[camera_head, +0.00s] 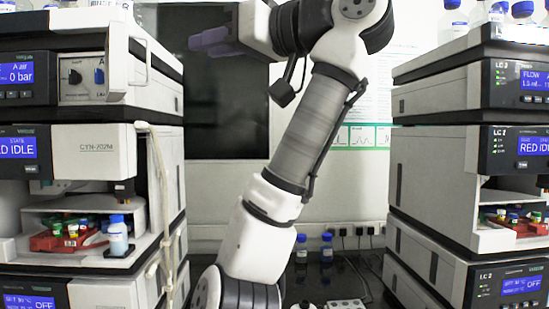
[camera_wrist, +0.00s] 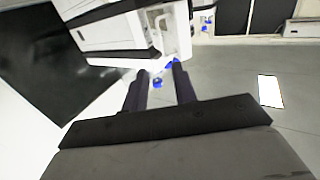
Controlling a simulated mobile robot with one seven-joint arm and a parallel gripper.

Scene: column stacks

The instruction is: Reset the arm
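My arm is raised and bent between the two column stacks in the head view. My gripper (camera_head: 207,41) is at the top, pointing left and held in the air near the upper part of the left stack.
The left stack (camera_head: 92,145) has an open bay with a red vial tray (camera_head: 62,242) and a blue-capped bottle (camera_head: 118,236). The right stack (camera_head: 440,165) holds another red tray (camera_head: 518,224). Blue-capped bottles (camera_head: 327,249) stand at the back between the stacks.

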